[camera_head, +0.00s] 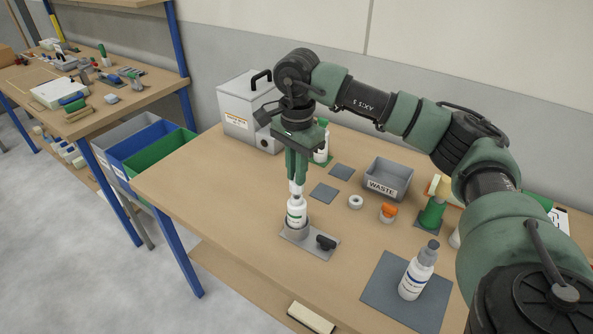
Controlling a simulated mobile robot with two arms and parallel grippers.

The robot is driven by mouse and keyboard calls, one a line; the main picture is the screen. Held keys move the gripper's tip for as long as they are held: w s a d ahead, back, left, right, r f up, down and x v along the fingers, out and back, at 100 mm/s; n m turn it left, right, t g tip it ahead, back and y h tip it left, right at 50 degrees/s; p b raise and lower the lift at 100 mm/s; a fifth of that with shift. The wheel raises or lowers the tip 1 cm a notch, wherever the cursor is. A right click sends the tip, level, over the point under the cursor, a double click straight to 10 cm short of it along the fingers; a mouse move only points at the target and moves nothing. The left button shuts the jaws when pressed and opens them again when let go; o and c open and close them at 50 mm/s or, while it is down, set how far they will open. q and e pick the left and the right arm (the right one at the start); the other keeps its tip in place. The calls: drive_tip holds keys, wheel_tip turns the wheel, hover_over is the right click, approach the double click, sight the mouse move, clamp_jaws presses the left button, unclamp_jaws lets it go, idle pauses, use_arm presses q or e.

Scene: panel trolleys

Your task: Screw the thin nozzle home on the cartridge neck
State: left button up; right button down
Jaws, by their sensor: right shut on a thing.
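My left gripper is not in view.
A black-handled clamp (326,242) lies on the plate's right side. A grey WASTE bin (388,180), a white ring (355,202), an orange-topped piece (388,212) and a white bottle (417,272) on a grey mat stand to the right. A grey box (245,110) stands behind.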

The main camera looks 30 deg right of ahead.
drive_tip(key=shift+f+b, duration=0.85)
drive_tip(key=shift+f, duration=0.25)
idle(0.3)
